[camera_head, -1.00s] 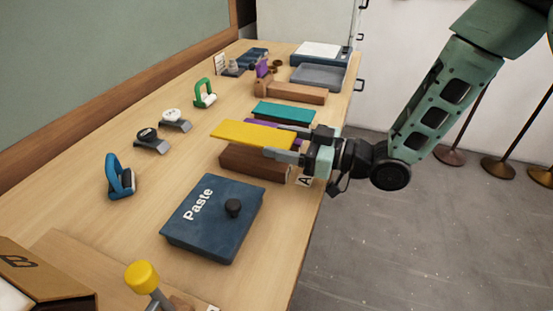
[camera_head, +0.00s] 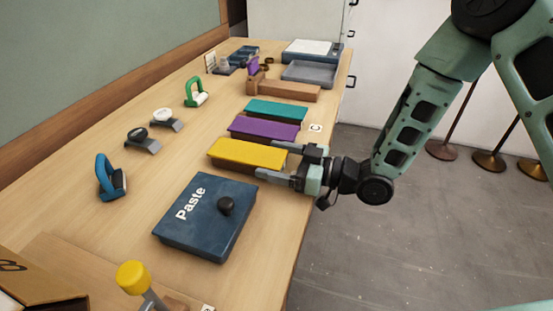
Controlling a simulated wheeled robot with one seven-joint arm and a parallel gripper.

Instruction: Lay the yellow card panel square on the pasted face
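The yellow card panel (camera_head: 245,152) lies flat on top of a brown block, whose front side (camera_head: 232,167) shows as a thin strip below it. The panel looks roughly in line with the block; the pasted face is hidden beneath it. My gripper (camera_head: 265,159) is at the panel's right end. One finger lies along the near edge and the other along the far edge, both very close to the panel. I cannot tell whether they press on it or stand slightly apart.
Purple (camera_head: 264,128) and teal (camera_head: 276,111) panels lie behind the yellow one. The blue Paste box (camera_head: 206,216) with a black knob is in front. Several handled tools, including a blue one (camera_head: 108,178), stand to the left. A grey tray (camera_head: 310,73) is at the back.

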